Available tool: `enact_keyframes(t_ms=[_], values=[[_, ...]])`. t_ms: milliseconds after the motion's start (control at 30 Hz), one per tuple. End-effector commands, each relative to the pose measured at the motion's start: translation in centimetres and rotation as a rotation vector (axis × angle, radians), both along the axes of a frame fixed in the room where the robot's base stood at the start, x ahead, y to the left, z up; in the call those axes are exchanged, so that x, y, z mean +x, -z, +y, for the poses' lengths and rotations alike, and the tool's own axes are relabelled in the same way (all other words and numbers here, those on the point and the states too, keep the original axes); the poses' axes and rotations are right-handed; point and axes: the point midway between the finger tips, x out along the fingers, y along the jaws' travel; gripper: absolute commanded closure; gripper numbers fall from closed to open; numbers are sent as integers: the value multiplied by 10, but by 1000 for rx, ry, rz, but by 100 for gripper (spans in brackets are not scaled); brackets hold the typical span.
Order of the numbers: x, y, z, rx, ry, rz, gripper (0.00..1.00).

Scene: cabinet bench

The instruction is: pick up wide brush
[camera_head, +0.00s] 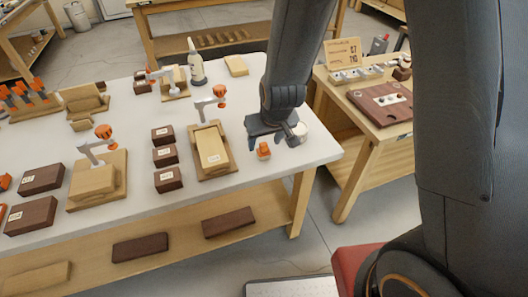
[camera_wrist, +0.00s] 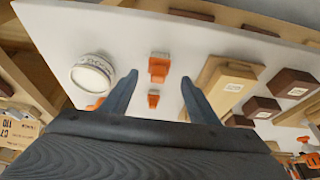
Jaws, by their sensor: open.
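My gripper (camera_head: 276,137) is open and empty, above the right end of the white bench. Its two fingers also show apart in the wrist view (camera_wrist: 159,78). A small orange object with a brownish end (camera_wrist: 158,68), which may be the wide brush, lies on the bench and shows between the fingertips. It also shows just below the gripper in the head view (camera_head: 264,151). A smaller orange piece (camera_wrist: 153,99) shows nearer the palm; I cannot tell if it is a separate thing. No bristles can be made out clearly.
A round white-lidded tub (camera_wrist: 93,73) stands beside the orange pieces, partly behind my gripper in the head view. A second wooden table (camera_head: 350,105) is at right.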

Motion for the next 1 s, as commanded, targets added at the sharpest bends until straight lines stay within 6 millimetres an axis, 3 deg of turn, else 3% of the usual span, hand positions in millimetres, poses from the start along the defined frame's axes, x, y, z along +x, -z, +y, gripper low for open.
enact_keyframes(t_ms=[500, 833, 1000], values=[[18, 44, 2, 0, 3, 3, 45], [21, 47, 3, 0, 2, 1, 45], [20, 47, 3, 0, 2, 1, 72]])
